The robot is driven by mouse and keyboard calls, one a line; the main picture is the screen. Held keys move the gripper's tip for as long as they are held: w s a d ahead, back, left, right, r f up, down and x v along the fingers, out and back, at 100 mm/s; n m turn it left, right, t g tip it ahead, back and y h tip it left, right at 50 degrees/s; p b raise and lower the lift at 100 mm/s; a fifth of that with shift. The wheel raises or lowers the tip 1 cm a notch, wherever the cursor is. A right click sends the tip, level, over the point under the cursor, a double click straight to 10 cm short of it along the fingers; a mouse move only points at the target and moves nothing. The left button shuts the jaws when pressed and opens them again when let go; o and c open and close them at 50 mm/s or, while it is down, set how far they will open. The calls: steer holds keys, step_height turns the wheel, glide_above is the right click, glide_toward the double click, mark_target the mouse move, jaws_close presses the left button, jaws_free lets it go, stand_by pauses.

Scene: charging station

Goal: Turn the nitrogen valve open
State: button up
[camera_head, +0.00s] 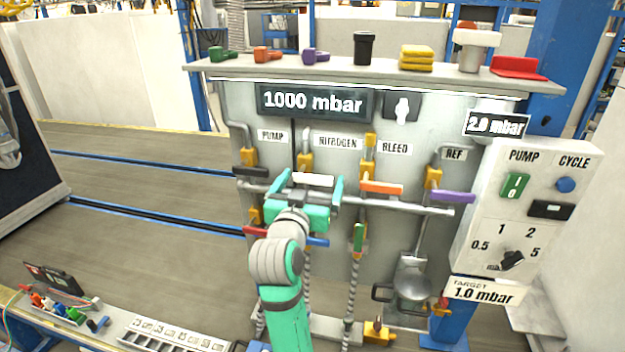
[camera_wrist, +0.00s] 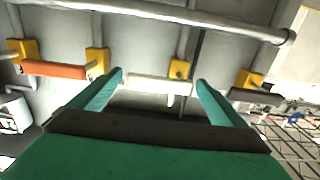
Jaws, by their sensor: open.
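The nitrogen valve has a white lever handle (camera_head: 314,180) lying horizontally below the NITROGEN label (camera_head: 337,142), with a yellow body (camera_head: 305,162) at its left end. In the wrist view the white handle (camera_wrist: 158,84) spans across between the two green fingers. My gripper (camera_head: 311,186) is open in front of the panel, one finger toward each end of the handle. It also shows in the wrist view (camera_wrist: 159,80), with the fingers spread and nothing clamped. I cannot tell whether either finger touches the handle.
A black pump handle (camera_head: 250,172) is left and an orange bleed handle (camera_head: 381,188) is close right, with a purple one (camera_head: 453,197) farther right. A horizontal grey pipe (camera_head: 420,208) crosses the panel. Red and blue (camera_head: 318,241) levers sit below my gripper. The display (camera_head: 313,102) reads 1000 mbar.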

steer(key=shift+w+d, duration=0.1)
steer(key=shift+w, duration=0.45)
steer(key=c, duration=1.5)
steer(key=shift+d, duration=0.1)
